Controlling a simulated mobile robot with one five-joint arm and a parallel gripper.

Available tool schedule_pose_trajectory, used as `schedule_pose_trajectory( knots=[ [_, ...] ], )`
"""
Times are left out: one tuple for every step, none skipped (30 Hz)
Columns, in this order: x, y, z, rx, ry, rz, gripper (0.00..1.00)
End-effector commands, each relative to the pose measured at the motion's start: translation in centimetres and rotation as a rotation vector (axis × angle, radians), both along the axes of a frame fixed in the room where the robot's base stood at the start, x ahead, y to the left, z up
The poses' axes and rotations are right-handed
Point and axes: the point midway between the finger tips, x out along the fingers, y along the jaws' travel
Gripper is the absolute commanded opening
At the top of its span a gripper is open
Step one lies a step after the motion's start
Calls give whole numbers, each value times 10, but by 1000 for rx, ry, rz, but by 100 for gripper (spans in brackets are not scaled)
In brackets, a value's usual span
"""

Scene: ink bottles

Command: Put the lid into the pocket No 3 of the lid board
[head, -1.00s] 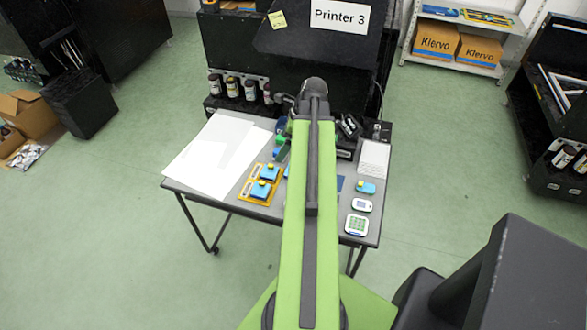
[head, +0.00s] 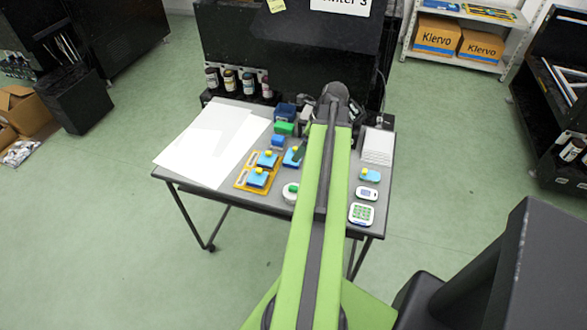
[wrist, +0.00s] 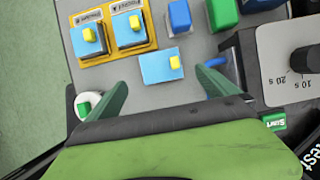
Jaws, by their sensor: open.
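A loose blue lid with a yellow knob (wrist: 161,66) lies flat on the table, just ahead of my gripper (wrist: 161,80) and between the lines of its fingers in the wrist view. It also shows left of my arm in the head view (head: 292,158). My gripper is open and empty; in the head view my arm hides most of it. The orange lid board (wrist: 152,30) lies beyond and left of the loose lid. It carries two similar lids (wrist: 88,39) (wrist: 130,29). Its pocket labels are too small to read, and I cannot tell which pocket is No 3.
Another blue lid (head: 370,175) lies at the table's right. A white round thing with a green top (wrist: 88,104) is by the left finger. Blue (wrist: 179,16) and green (wrist: 222,13) blocks stand beyond, a grey timer box (wrist: 290,65) at right. White sheets (head: 205,145) cover the table's left.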

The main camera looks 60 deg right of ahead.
Motion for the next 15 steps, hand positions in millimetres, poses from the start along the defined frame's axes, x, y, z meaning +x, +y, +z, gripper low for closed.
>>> schedule_pose_trajectory(
  knots=[
    [4,1,-16,1,0,1,98],
    [5,2,-17,1,0,1,98],
    [6,2,-18,1,0,0,98],
    [6,2,-18,0,0,0,98],
    [7,2,-17,0,0,0,98],
    [7,2,-15,0,0,0,98],
    [7,2,-16,0,0,0,98],
    [8,2,-17,0,0,0,98],
    [9,2,-20,0,0,1,98],
    [11,3,-24,0,0,1,98],
    [13,3,-28,0,0,1,98],
    [17,4,-35,-1,0,2,98],
    [20,4,-41,-1,0,2,98],
    [23,5,-46,-1,0,2,98],
    [27,6,-53,-1,0,2,98]
  ],
)
